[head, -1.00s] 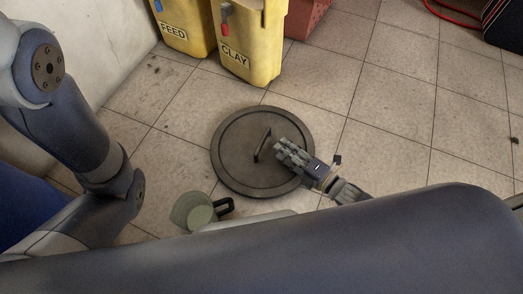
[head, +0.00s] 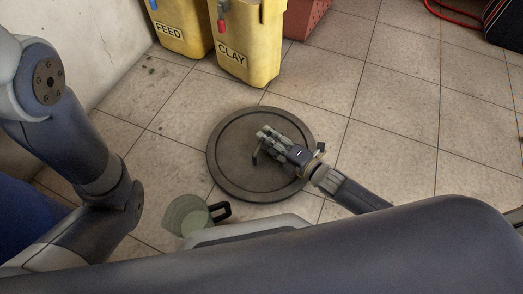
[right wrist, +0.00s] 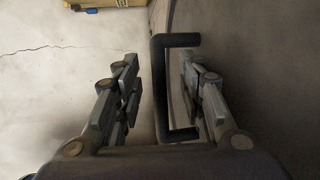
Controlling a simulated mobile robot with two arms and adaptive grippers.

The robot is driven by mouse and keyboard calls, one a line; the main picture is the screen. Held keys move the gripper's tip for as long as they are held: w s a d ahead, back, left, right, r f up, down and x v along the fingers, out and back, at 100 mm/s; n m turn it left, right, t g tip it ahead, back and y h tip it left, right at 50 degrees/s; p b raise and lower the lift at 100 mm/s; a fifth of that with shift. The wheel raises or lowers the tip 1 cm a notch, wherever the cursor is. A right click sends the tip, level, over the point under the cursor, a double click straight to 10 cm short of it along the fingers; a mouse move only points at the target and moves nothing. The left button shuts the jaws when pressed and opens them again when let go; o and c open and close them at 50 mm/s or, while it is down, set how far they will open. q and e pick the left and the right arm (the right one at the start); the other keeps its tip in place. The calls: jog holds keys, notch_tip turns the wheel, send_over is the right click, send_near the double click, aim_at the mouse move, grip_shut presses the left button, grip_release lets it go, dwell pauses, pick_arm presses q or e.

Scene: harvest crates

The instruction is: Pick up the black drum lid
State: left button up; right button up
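The black drum lid (head: 228,178) lies flat on the tiled floor in the head view, a dark round disc with a raised rim and a bar handle. My right gripper (head: 264,138) is over the lid at its handle (head: 256,156), which it partly covers. In the right wrist view, the dark handle (right wrist: 158,90) stands between the two spread fingers, closer to the right-hand finger. My right gripper is open, with a clear gap at the left-hand finger. My left arm shows at the left, but its gripper is out of view.
Yellow bins marked FEED (head: 178,30) and CLAY (head: 243,55) stand beyond the lid, beside a red crate (head: 305,16). A pale green jug (head: 184,217) with a black handle is near the lid's lower left.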

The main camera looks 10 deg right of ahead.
grip_shut()
jog(key=shift+r, duration=0.2)
